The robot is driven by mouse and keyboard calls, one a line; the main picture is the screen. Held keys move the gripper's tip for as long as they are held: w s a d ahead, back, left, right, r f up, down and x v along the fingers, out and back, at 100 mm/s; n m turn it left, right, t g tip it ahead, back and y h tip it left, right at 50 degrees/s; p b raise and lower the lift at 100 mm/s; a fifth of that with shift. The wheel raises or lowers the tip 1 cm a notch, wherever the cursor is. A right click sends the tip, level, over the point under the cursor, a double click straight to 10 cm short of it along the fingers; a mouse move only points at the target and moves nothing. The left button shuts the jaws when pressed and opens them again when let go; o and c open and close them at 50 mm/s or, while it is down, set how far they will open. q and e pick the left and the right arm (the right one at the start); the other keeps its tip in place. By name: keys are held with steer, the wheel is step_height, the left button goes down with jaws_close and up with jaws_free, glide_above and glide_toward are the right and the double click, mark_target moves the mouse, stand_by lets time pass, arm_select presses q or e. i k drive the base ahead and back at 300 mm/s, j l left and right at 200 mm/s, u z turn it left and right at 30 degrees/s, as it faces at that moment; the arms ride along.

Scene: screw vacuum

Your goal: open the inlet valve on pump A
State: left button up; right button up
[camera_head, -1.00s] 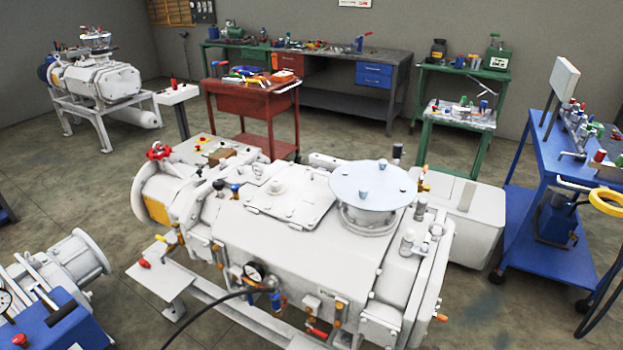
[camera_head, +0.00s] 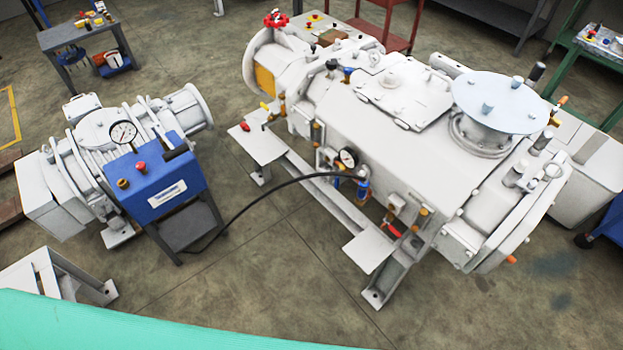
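A large white screw vacuum pump (camera_head: 400,125) stands on a frame right of centre. No "A" label is readable on it. A red handwheel (camera_head: 276,18) sits at its far left end. A red-tipped lever (camera_head: 245,126) shows at the near left, and another red lever (camera_head: 392,231) sits low on the near side. I cannot tell which of these is the inlet valve, or its state. A round pale plate (camera_head: 500,100) covers a flange on top. A small pressure gauge (camera_head: 348,158) is on the near side. Neither gripper is in view.
A smaller pump unit (camera_head: 95,150) with a blue control box (camera_head: 155,180) and gauge stands at left. A black hose (camera_head: 265,190) runs from it to the large pump, crossing the floor gap. A tool cart (camera_head: 85,35) is at the back left. The floor (camera_head: 290,270) in front is mostly clear.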

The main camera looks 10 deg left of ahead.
mark_target(337, 178)
steer(key=i+j+z, duration=0.3)
steer(key=j, duration=0.6)
steer(key=i+j+z, duration=0.1)
steer(key=j+z, duration=0.2)
steer(key=j, duration=0.6)
steer(key=j+z, duration=0.3)
steer(key=j, duration=0.65)
